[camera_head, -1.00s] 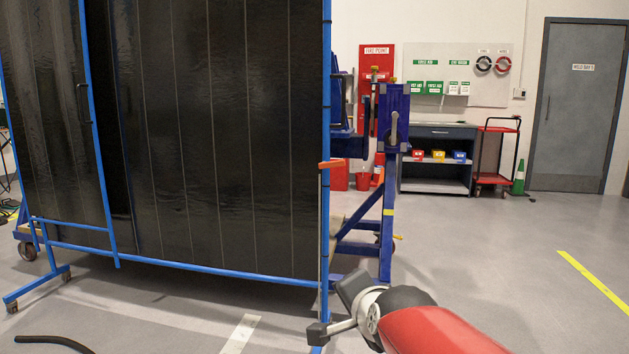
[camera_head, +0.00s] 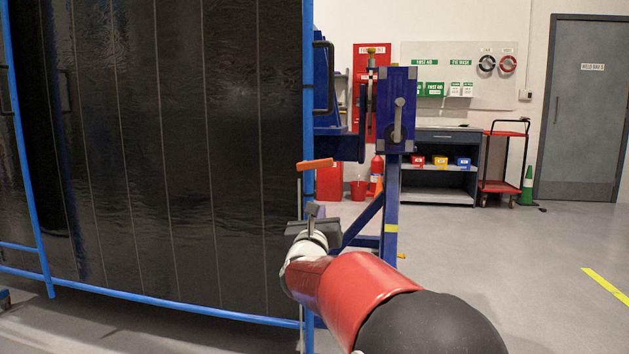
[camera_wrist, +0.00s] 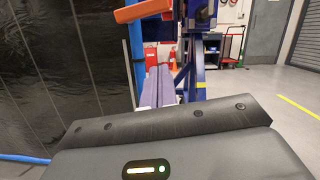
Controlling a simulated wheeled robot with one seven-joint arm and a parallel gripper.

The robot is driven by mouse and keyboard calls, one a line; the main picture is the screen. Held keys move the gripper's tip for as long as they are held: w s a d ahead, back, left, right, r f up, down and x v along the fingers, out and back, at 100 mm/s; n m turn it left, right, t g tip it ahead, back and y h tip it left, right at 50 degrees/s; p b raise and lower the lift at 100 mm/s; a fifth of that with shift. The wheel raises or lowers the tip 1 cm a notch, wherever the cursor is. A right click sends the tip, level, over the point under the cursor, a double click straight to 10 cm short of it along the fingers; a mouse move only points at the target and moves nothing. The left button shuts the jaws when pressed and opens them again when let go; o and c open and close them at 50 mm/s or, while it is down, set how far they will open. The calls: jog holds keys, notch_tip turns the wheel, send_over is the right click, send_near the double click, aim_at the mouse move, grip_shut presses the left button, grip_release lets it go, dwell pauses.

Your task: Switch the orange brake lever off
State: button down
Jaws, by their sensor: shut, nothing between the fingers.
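The orange brake lever (camera_head: 315,164) sticks out at the edge of the blue-framed screen in the head view, roughly level. In the wrist view the orange lever (camera_wrist: 142,11) is at the top, above and slightly left of my fingers. My gripper (camera_head: 312,209) is just below the lever in the head view, pointing up and away from me, with a visible gap to the lever. In the wrist view my fingers (camera_wrist: 160,84) are together, with nothing between them.
A dark curtain screen (camera_head: 180,150) in a blue frame fills the left. The blue jig stand (camera_head: 391,185) with its grey crank (camera_head: 398,118) is just right of the lever. A shelf unit (camera_head: 440,185), red trolley (camera_head: 505,160) and green cone (camera_head: 526,187) stand behind. The right floor is clear.

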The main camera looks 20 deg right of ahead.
aim_at(317, 163)
jog(key=w+d+r+p, duration=0.3)
jog(key=w+r, duration=0.3)
jog(key=w, duration=0.2)
jog(key=shift+w+d+r, duration=0.2)
jog(key=shift+w+d, duration=0.05)
jog(key=shift+d, duration=0.5)
